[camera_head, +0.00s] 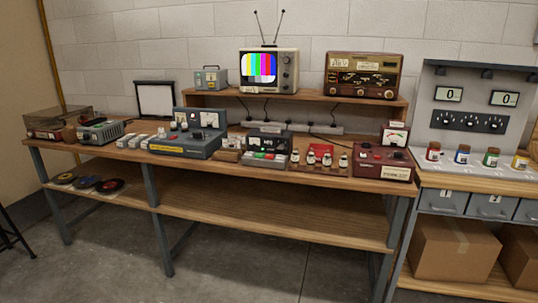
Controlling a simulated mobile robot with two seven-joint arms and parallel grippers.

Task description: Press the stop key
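A grey key unit (265,161) with a row of small coloured keys, green and red among them, sits near the front edge of the long wooden bench. A dark device with a small display (269,140) stands right behind it. The key labels are too small to read, so I cannot tell which key is the stop key. Neither of my grippers shows in the head view.
The long bench (250,189) has a bare lower shelf, with several discs (87,183) at its left. A blue-grey console (185,147) and a red meter box (383,163) flank the key unit. A television (268,70) stands on the riser. The floor in front is clear.

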